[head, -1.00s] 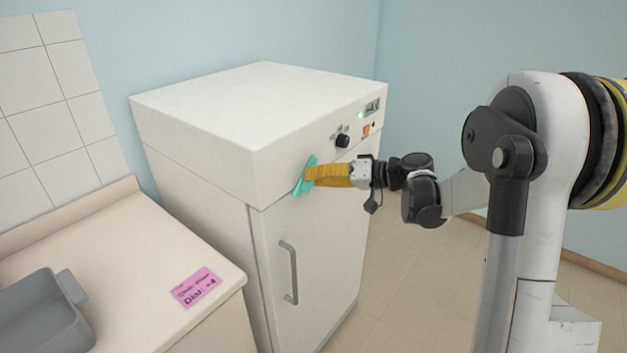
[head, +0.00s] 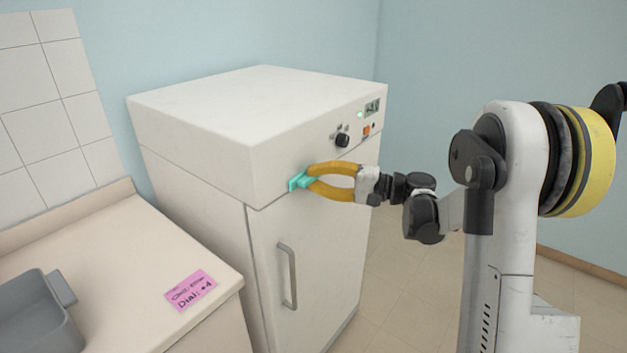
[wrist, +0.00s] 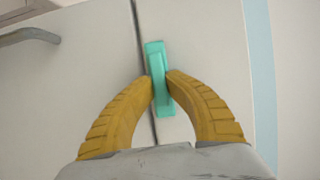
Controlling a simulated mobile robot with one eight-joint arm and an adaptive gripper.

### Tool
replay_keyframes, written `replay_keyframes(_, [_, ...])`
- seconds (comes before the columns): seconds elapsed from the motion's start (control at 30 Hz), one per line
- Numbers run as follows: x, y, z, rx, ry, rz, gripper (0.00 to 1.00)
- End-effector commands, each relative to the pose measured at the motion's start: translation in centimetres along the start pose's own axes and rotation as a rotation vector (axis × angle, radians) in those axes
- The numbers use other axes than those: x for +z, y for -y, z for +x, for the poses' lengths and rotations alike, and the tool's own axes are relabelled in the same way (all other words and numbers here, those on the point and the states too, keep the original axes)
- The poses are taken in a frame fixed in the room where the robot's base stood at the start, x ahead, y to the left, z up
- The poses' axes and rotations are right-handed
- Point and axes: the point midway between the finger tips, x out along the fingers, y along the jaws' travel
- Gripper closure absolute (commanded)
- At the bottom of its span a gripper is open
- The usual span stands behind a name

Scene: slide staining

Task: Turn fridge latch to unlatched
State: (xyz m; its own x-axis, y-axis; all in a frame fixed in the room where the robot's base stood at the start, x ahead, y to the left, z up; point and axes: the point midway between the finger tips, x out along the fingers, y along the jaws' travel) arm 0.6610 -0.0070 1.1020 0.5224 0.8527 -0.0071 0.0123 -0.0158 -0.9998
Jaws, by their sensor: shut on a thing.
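The fridge latch is a teal bar (head: 297,181) on the front of the white fridge (head: 220,115), at the seam between the upper panel and the door. In the wrist view the latch (wrist: 156,62) lies across the dark door seam, slightly tilted to it. My gripper (head: 311,177) has yellow fingers, one on each side of the latch. It is shut on the latch; the fingertips also show against its sides in the wrist view (wrist: 160,88). Part of the latch is hidden behind the fingers in the head view.
A grey door handle (head: 288,275) is below the latch. A black dial (head: 342,140), an orange switch (head: 366,130) and a small display (head: 372,108) are on the upper panel. A counter at left holds a pink note (head: 190,291) and a grey tray (head: 62,290).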

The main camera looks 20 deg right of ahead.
Motion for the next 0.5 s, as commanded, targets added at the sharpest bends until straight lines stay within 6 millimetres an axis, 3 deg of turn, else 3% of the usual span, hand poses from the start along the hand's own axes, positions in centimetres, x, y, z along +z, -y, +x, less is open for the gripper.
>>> replay_keyframes(0.5, [-0.16,0.31,0.18,-0.021,-0.002,0.034,1.0])
